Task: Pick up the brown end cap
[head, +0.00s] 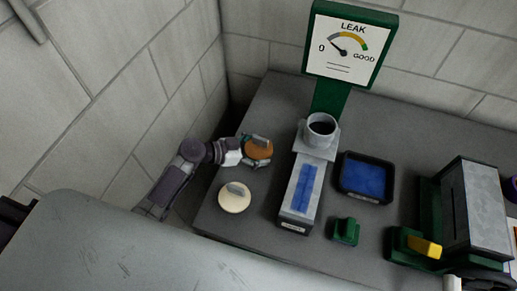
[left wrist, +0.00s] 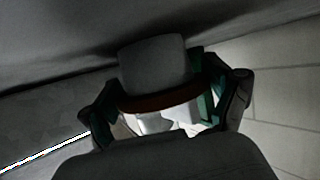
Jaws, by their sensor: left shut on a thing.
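The brown end cap (head: 259,150) is a round disc at the left end of the bench in the head view. My left gripper (head: 256,151) is shut on it, with the fingers on either side. In the left wrist view the cap's brown rim (left wrist: 160,99) shows between the fingers of my left gripper (left wrist: 165,108), with a grey block-like part above it. That view is dark. I cannot tell whether the cap touches the bench. My right gripper is not in view.
A cream cap (head: 234,199) with a grey handle lies nearby on the grey bench (head: 268,107). A grey stand with an open duct collar (head: 321,128), a blue-lined tray (head: 366,178), a green block (head: 345,231) and a LEAK gauge (head: 347,48) are to the right.

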